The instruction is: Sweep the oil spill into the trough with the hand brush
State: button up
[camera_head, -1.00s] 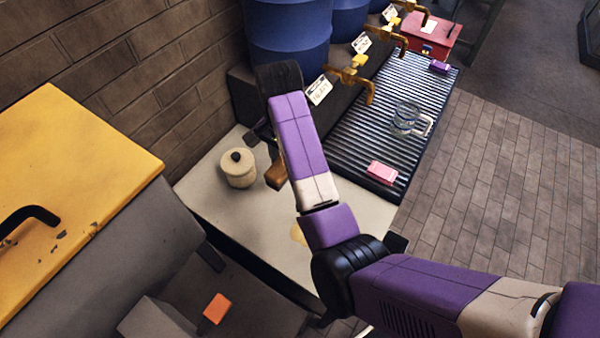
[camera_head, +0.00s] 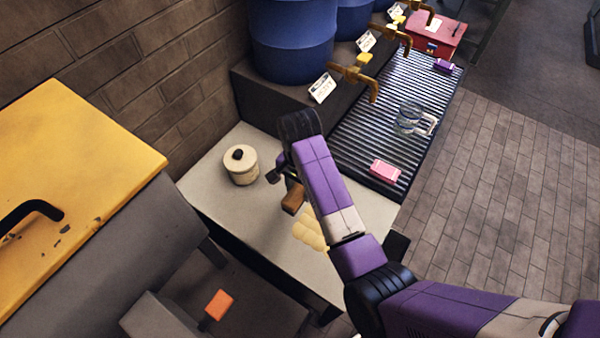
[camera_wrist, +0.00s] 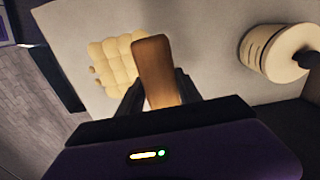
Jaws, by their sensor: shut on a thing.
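The hand brush (camera_head: 293,198) shows as a brown wooden block, and also in the wrist view (camera_wrist: 156,65). My gripper (camera_wrist: 158,95) is shut on it, with one dark finger on each side. Its bristles are hidden. The oil spill (camera_head: 310,231) is a lumpy pale yellow patch on the light bench top, partly hidden by my arm. In the wrist view the spill (camera_wrist: 112,65) lies just left of the brush; I cannot tell whether they touch. A dark channel (camera_wrist: 62,82) runs along the bench's edge, possibly the trough.
Blue barrels (camera_head: 290,45) with brass taps stand behind. A ribbed rack (camera_head: 365,125) holds a pink block (camera_head: 385,171) and glass mugs (camera_head: 412,120). A yellow-topped cabinet (camera_head: 85,160) is at left.

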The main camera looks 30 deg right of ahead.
jog(key=f, duration=0.3)
jog(key=shift+s+a+f, duration=0.15)
jog(key=shift+a+f, duration=0.15)
jog(key=shift+a, duration=0.1)
jog(key=shift+w+a+f, duration=0.1)
jog(key=shift+w+f, duration=0.05)
jog(key=shift+w, duration=0.3)
notch_tip(320, 180, down, 6)
jog(key=b, duration=0.5)
jog(key=shift+r, duration=0.25)
jog(key=shift+f+b, duration=0.4)
jog(key=shift+f, duration=0.2)
jog(key=shift+s, duration=0.1)
